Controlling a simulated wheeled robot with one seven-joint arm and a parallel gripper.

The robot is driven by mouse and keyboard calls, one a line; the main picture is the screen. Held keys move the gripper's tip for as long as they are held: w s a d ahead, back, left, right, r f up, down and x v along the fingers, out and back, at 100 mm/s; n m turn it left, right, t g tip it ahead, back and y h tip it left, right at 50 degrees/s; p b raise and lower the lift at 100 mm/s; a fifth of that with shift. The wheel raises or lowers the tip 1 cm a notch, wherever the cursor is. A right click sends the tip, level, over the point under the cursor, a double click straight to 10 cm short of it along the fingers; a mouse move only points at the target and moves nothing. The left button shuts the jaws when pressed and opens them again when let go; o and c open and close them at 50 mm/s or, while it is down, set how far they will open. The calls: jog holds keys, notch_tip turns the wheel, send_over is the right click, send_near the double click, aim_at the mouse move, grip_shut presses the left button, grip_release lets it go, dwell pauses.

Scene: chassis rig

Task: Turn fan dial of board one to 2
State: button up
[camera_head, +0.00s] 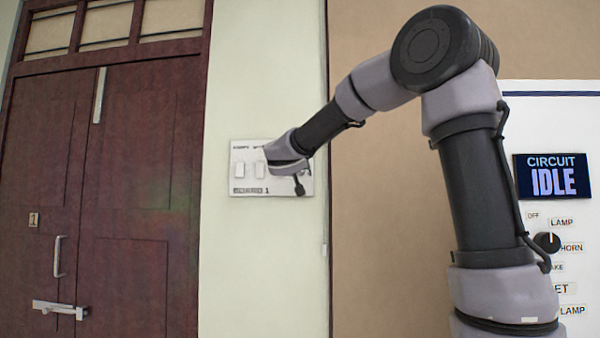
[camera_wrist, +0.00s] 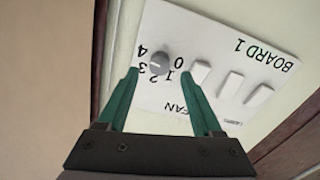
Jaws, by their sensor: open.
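Board one (camera_head: 243,151) is a white wall panel on the pale strip beside the brown door. In the wrist view the board (camera_wrist: 215,50) appears upside down and tilted, with "BOARD 1" printed on it. Its grey round fan dial (camera_wrist: 159,64) has the numbers 0 to 4 around it and "FAN" beside it; which number it points to is not clear. Several white rocker switches (camera_wrist: 201,72) sit beside the dial. My gripper (camera_wrist: 165,80) is open, its green fingers spread either side of the dial; contact is not visible. In the head view my wrist hides the dial.
A double brown door (camera_head: 120,190) with handles stands left of the board. At the right is a white panel with a "CIRCUIT IDLE" display (camera_head: 552,176) and a black selector knob (camera_head: 547,242). The tan wall (camera_head: 385,215) between is bare.

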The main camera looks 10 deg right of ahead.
jog(key=shift+x, duration=2.2)
grip_shut()
jog(key=shift+n, duration=0.4)
jog(key=n, duration=1.8)
jog(key=shift+n, duration=0.6)
